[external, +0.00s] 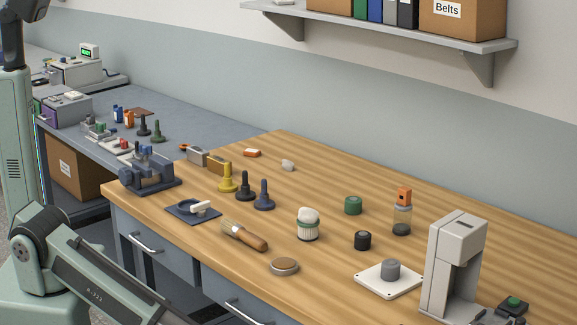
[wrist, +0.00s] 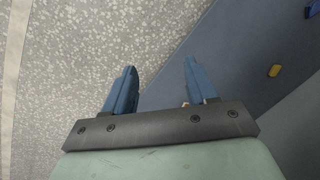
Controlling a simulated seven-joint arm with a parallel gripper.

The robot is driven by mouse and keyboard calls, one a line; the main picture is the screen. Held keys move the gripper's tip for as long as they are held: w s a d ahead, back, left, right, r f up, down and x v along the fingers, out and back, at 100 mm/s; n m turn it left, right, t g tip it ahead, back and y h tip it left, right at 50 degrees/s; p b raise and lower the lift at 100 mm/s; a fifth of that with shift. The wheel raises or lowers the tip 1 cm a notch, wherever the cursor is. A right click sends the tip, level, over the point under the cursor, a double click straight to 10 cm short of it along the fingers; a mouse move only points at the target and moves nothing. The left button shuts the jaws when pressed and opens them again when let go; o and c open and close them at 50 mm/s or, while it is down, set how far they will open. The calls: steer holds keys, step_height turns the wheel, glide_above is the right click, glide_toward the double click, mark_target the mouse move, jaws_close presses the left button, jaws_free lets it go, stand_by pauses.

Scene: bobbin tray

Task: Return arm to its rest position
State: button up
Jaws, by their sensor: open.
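My gripper (wrist: 160,88) shows in the wrist view with two blue fingers spread apart. It is open, with nothing between the fingers. Below the fingers the wrist camera sees a speckled grey floor and a blue-grey surface, not the wooden tabletop. In the external view my green arm stands at the left edge and across the lower left, beside the wooden bench (external: 330,185). The gripper itself is outside the external view.
The bench holds yellow, black and blue bobbins (external: 245,188), a brush (external: 245,235), a white-topped jar (external: 308,224), a green spool (external: 353,205), a black spool (external: 363,240), a white plate (external: 372,281) and a grey stand (external: 440,265). A shelf (external: 400,32) hangs above.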

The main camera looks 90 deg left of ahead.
steer(key=s+a+f+g, duration=0.2)
steer(key=s, duration=0.7)
steer(key=s+a+f+g+h, duration=0.1)
steer(key=s+a+f+g, duration=0.1)
steer(key=s, duration=0.8)
steer(key=s+a+f+g, duration=0.2)
steer(key=s+a+f, duration=0.1)
steer(key=s, duration=0.6)
steer(key=shift+s+a+m+h, duration=0.3)
steer(key=shift+a+h, duration=0.1)
steer(key=shift+a, duration=0.35)
